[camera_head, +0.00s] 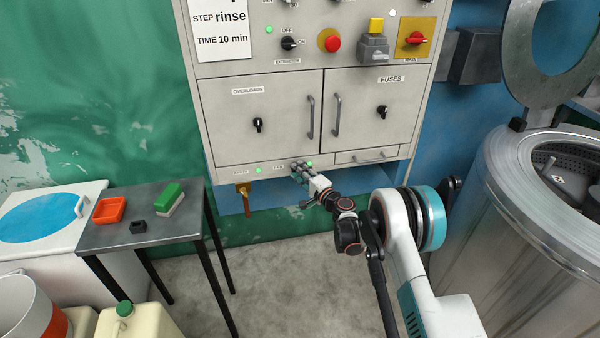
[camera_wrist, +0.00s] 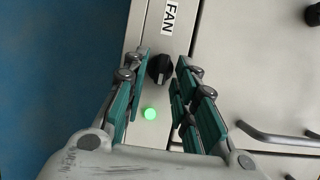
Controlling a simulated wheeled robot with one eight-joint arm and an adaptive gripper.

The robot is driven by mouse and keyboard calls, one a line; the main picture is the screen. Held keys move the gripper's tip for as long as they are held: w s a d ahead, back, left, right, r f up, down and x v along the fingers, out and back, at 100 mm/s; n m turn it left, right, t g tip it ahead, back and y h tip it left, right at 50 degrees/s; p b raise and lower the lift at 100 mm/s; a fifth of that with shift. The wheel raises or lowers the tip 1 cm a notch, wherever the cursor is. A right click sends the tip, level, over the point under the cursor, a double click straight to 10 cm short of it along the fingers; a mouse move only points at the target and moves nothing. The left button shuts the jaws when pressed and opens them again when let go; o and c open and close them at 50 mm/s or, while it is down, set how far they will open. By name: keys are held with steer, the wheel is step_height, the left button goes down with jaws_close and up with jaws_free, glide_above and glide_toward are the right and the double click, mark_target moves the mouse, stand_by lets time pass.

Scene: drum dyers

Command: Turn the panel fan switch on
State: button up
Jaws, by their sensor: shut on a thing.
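The fan switch (camera_wrist: 160,69) is a small black rotary knob on the panel's bottom strip, next to the FAN label (camera_wrist: 171,17) in the wrist view. My gripper (camera_wrist: 161,64) has its teal-padded fingers on both sides of the knob and is shut on it. A lit green lamp (camera_wrist: 150,113) sits beside the knob. In the head view my gripper (camera_head: 300,168) reaches the bottom strip of the grey control panel (camera_head: 230,150) and hides the switch there. The knob's exact pointer angle is hard to read.
Overloads and fuses doors with bar handles (camera_head: 336,117) are just above my gripper. A drawer handle (camera_head: 368,158) is to its right. A brass valve (camera_head: 243,190) hangs below left. A metal table (camera_head: 110,238) stands left, and a steel drum (camera_head: 505,220) stands right.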

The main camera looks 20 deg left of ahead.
steer(key=shift+d, duration=0.1)
steer(key=o, duration=0.7)
steer(key=v, duration=1.2)
steer(key=shift+f, duration=0.1)
